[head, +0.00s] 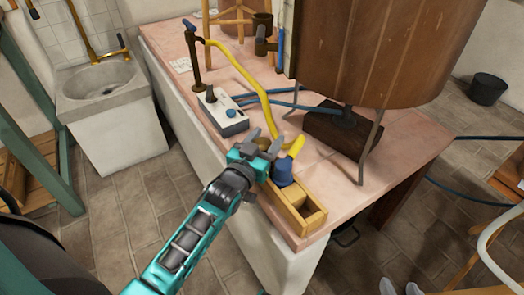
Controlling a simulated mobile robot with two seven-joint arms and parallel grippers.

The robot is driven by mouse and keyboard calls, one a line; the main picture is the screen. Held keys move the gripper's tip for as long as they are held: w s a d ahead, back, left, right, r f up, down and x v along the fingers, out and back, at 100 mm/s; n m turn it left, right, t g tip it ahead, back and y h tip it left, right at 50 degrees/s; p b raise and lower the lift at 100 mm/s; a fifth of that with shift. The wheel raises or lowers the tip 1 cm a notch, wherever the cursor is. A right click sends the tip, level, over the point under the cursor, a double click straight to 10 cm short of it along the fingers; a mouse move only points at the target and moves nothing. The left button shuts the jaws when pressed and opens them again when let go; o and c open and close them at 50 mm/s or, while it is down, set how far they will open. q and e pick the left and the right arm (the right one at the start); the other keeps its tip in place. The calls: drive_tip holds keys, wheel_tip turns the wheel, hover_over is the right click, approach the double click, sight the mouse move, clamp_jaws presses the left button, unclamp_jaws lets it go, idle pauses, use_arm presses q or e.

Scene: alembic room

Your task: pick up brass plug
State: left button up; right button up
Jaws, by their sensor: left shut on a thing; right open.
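My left gripper (265,142) is at the near end of the pink-topped bench, just above and left of a small wooden box (307,222). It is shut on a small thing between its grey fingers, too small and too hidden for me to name. I cannot make out a brass plug for certain. The wooden box has open compartments, and a blue object with a yellow upper part (283,172) stands in or just behind it, close to my gripper. My arm hides part of the box's left side. My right gripper is not in view.
A white control box (222,112) with a dark lever and blue knob sits further back on the bench (345,185). A yellow hose (262,92) and blue hoses cross the top. A large brown vessel (375,50) stands at the right. A stone sink (100,88) is at left.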

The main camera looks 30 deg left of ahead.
use_arm(q)
drive_tip(key=c, duration=0.5)
wheel_tip(320, 180, up, 9)
drive_tip(key=p, duration=0.4)
drive_tip(key=shift+r, duration=0.15)
drive_tip(key=shift+c, duration=0.2)
drive_tip(key=shift+r, duration=0.4)
use_arm(e)
drive_tip(key=shift+s+d+r, duration=0.15)
drive_tip(key=shift+d+r, duration=0.2)
drive_tip(key=shift+r, duration=0.2)
drive_tip(key=shift+s+d+r, duration=0.1)
drive_tip(key=shift+d+r, duration=0.2)
drive_tip(key=shift+r, duration=0.2)
